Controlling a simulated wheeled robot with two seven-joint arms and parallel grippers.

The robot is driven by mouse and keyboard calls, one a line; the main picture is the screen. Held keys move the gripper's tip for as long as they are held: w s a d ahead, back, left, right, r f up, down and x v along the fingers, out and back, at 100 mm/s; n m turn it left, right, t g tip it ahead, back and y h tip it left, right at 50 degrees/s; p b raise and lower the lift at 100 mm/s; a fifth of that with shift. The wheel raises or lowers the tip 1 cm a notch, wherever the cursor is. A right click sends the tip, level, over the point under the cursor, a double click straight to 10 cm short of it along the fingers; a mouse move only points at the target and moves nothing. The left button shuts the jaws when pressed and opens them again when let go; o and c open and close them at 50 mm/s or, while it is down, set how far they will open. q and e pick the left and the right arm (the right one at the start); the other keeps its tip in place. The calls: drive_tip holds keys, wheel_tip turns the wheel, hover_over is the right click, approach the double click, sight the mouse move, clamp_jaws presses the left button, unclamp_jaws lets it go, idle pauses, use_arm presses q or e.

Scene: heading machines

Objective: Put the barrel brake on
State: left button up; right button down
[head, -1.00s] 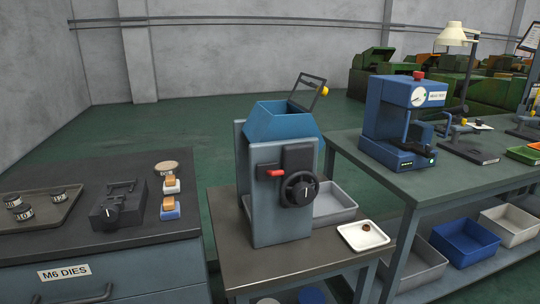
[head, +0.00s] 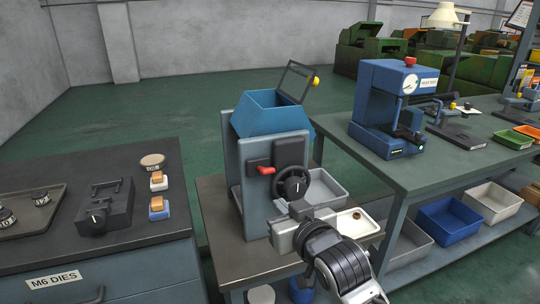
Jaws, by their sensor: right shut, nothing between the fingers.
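The barrel machine (head: 250,187) stands on a low dark table, grey with an open blue hopper (head: 265,118) on top. A black handwheel (head: 293,186) sits to the right of the lever. My right gripper (head: 284,222) comes in from the lower right and is shut and empty, just below the handwheel. Whether it touches the machine I cannot tell. My left gripper is out of view.
The dies bench (head: 150,220) is at left. A blue press (head: 392,108) stands on the right bench. Open floor lies behind.

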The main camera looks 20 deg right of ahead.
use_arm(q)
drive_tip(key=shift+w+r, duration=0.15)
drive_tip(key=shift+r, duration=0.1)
use_arm(e)
wheel_tip(320, 180, up, 8)
drive_tip(key=w+d+t, duration=0.1)
drive_tip(key=w, duration=0.1)
drive_tip(key=shift+w+r+m+h, duration=0.15)
drive_tip(key=shift+m+h, duration=0.25)
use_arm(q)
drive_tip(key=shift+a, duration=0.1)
use_arm(e)
drive_tip(key=p, duration=0.2)
hover_over(269, 172)
drive_tip(key=shift+w+f, duration=0.4)
drive_tip(key=shift+f, duration=0.05)
drive_tip(key=f, duration=0.2)
drive_tip(key=shift+s+f, duration=0.4)
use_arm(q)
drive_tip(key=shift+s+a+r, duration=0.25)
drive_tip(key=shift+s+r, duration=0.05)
use_arm(e)
drive_tip(key=shift+s+f, duration=0.25)
drive_tip(key=shift+f, duration=0.3)
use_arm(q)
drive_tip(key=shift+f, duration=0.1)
